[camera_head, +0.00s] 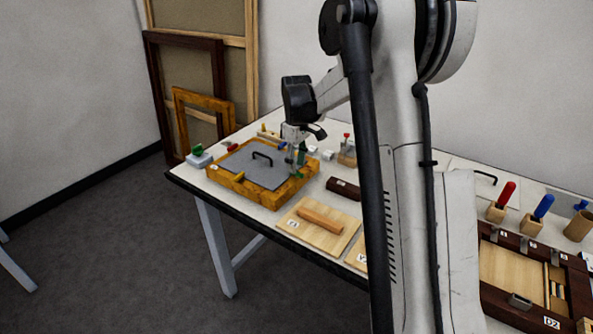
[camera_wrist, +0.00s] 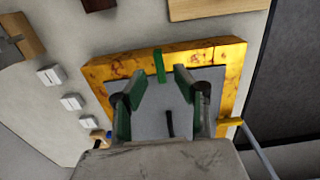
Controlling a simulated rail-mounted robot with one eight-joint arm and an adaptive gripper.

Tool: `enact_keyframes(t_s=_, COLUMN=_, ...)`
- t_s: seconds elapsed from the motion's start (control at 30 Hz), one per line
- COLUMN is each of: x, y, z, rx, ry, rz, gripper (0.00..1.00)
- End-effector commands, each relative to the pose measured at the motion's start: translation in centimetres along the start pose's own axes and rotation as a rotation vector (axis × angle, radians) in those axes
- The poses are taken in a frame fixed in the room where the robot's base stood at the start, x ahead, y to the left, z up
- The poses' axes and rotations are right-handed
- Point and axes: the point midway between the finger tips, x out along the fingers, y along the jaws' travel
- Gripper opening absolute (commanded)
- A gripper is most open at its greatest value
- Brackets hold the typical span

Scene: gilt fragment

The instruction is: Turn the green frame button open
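The gilt frame (camera_head: 272,195) lies flat on the table with a grey panel (camera_head: 245,166) inside it; both show in the wrist view, the frame (camera_wrist: 115,66) and the panel (camera_wrist: 150,125). The green frame button (camera_wrist: 160,65) is a narrow bar across one rail, its inner end reaching the panel's edge. It shows small in the head view (camera_head: 299,175). My gripper (camera_wrist: 158,88) is open, with green-padded fingers spread over the panel side of the button. The button lies between and just beyond the fingertips in the picture; I cannot tell the height gap.
A yellow button (camera_wrist: 230,121) sits on another rail. The panel has a black handle (camera_head: 263,156). White blocks (camera_wrist: 71,101) lie beside the frame. A board with a wooden roller (camera_head: 320,221) and a dark block (camera_head: 343,188) lie nearby on the table.

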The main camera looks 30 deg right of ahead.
Motion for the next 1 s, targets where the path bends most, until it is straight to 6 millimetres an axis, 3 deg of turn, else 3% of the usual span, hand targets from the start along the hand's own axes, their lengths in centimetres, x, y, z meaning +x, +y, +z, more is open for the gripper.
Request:
enact_keyframes(t_s=0.2, x=2.2, y=0.0, z=0.0, rx=0.0, ry=0.0, rz=0.0, gripper=0.29)
enact_keyframes(t_s=0.57, x=2.7, y=0.0, z=0.0, rx=0.0, ry=0.0, rz=0.0, gripper=0.29)
enact_keyframes(t_s=0.8, x=2.7, y=0.0, z=0.0, rx=0.0, ry=0.0, rz=0.0, gripper=0.0)
enact_keyframes(t_s=1.0, x=2.7, y=0.0, z=0.0, rx=0.001, ry=0.0, rz=0.0, gripper=0.0)
